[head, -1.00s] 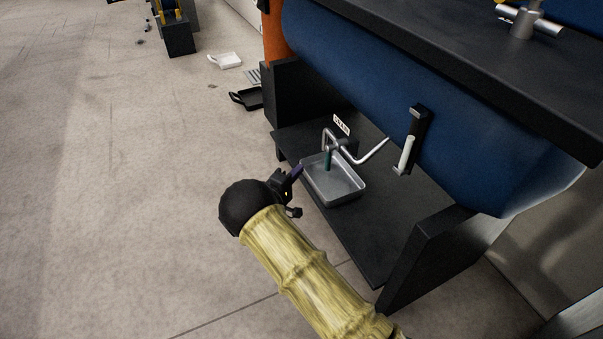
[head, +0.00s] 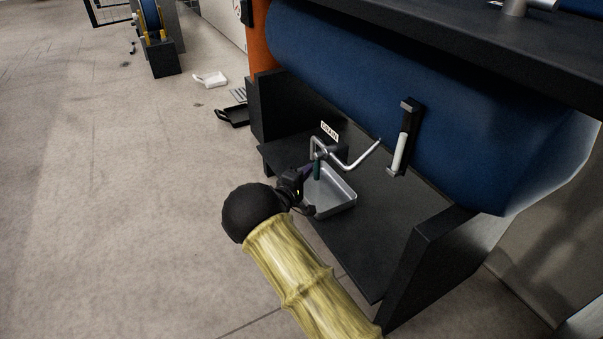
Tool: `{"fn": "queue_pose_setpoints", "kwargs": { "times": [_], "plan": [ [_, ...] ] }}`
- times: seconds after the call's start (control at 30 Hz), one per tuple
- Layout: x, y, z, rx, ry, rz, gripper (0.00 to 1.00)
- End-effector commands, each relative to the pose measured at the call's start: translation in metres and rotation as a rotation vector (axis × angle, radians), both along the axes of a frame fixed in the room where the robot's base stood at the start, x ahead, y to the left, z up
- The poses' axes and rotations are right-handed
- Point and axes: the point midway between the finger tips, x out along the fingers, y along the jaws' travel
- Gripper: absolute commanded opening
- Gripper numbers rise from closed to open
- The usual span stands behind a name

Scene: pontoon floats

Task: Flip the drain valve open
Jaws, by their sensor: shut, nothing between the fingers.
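The drain valve's silver lever (head: 362,157) juts out to the right and slants upward at its end, below the blue float (head: 390,85). A white label (head: 329,131) reading DRAIN sits just above the valve. A short teal piece (head: 317,170) hangs under the bent silver pipe, over a grey metal tray (head: 338,198). My gripper (head: 309,169) is shut and empty, its dark purplish fingers at the left of the pipe and teal piece. I cannot tell whether they touch. My wrist hides the tray's near left corner.
The tray stands on a black shelf (head: 375,235) with an upright black end panel (head: 425,265) at right. A white-handled bar (head: 399,153) is mounted on the float's side. A black pan (head: 235,116) and white pan (head: 211,79) lie on the open floor at left.

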Motion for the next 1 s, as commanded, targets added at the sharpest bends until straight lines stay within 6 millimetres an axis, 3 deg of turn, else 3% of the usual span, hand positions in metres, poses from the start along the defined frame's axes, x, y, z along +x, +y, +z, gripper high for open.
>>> {"fn": "queue_pose_setpoints", "kwargs": {
  "times": [1.0],
  "plan": [
    [-0.004, -0.014, 0.001, -0.029, 0.042, -0.013, 0.00]
  ]
}}
